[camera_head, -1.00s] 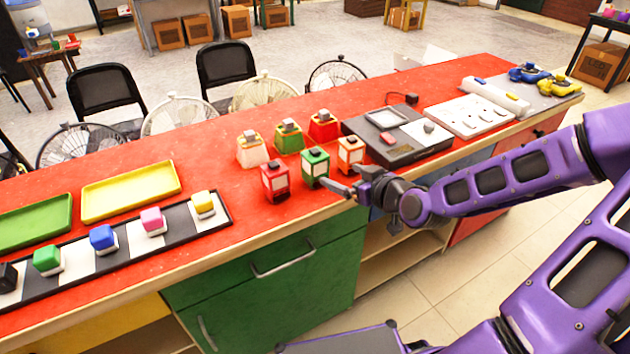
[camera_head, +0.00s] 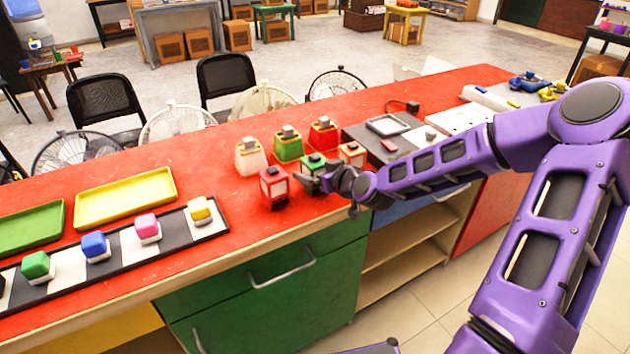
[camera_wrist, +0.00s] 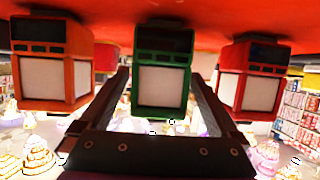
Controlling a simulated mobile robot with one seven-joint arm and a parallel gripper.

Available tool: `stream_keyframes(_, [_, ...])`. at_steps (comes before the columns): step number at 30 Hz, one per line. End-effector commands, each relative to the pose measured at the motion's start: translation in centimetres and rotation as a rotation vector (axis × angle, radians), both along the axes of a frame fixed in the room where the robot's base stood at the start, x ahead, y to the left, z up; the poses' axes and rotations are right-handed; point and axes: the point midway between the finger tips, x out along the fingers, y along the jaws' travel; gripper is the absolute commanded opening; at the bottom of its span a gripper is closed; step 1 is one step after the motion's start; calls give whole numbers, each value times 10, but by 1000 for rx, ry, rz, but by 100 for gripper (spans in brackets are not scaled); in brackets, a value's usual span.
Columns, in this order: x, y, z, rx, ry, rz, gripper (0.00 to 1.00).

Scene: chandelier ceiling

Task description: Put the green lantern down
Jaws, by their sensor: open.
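The green lantern (camera_head: 312,163) is upright in the front row on the red countertop, and my gripper partly hides its lower part in the head view. In the wrist view, which looks upside down, the green lantern (camera_wrist: 163,75) is centred between my two fingers. My gripper (camera_head: 308,182) is open, with one finger (camera_wrist: 118,85) and the other (camera_wrist: 202,95) on either side of it. A slim gap seems to show on both sides. I cannot tell whether either finger touches it.
A red lantern (camera_head: 274,188) stands close on the left and an orange lantern (camera_head: 352,152) close on the right. Behind are white (camera_head: 250,158), green (camera_head: 288,146) and red (camera_head: 323,135) items. A dark device (camera_head: 385,142) lies right. Open red counter (camera_head: 225,180) lies left.

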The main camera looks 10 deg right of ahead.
Motion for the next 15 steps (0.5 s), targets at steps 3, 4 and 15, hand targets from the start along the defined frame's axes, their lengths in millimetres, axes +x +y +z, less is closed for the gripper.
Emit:
stream_keyframes(3, [3, 0, -1, -1, 0, -2, 98])
stream_keyframes(4, [3, 0, -1, -1, 0, -2, 98])
stream_keyframes(15, [3, 1, -1, 0, 0, -1, 52])
